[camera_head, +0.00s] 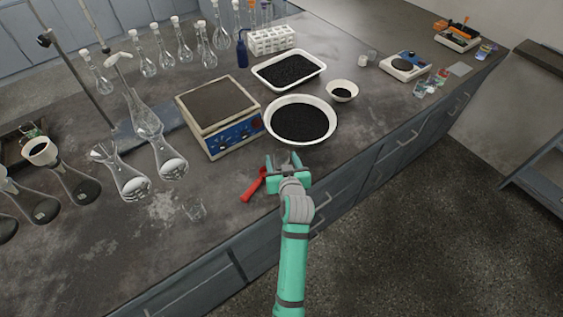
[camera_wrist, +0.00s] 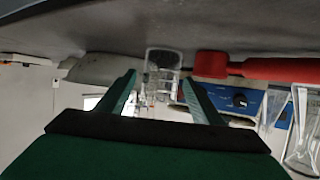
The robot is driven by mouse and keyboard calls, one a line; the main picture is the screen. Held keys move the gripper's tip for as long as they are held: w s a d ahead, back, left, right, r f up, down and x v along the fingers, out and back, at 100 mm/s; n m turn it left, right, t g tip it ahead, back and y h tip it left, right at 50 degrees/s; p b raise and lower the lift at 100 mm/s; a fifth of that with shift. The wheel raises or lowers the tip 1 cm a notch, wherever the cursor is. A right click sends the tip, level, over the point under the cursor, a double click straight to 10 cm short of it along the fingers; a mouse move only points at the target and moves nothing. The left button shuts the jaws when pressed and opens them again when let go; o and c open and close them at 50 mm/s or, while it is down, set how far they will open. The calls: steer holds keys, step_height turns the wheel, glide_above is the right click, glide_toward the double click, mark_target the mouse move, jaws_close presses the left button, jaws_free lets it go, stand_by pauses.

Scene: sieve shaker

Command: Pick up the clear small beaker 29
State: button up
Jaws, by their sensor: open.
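A small clear beaker (camera_wrist: 163,60) shows in the wrist view, where the picture is upside down with the bench at the top. It stands on the bench, seen between and beyond my gripper's two fingers. My gripper (camera_wrist: 160,98) is open and empty. In the head view my gripper (camera_head: 288,164) is low over the front edge of the bench, and this beaker is hard to make out at its tips. No number is readable on either.
A red-handled tool (camera_head: 254,185) lies just left of my gripper. A white bowl of black grains (camera_head: 300,142) and a blue-fronted sieve shaker (camera_head: 236,138) stand just beyond. Glass flasks (camera_head: 131,183) stand at the left.

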steer(key=shift+w+f, duration=0.15)
steer(key=shift+w, duration=0.2)
steer(key=shift+a, duration=0.1)
steer(key=c, duration=1.2)
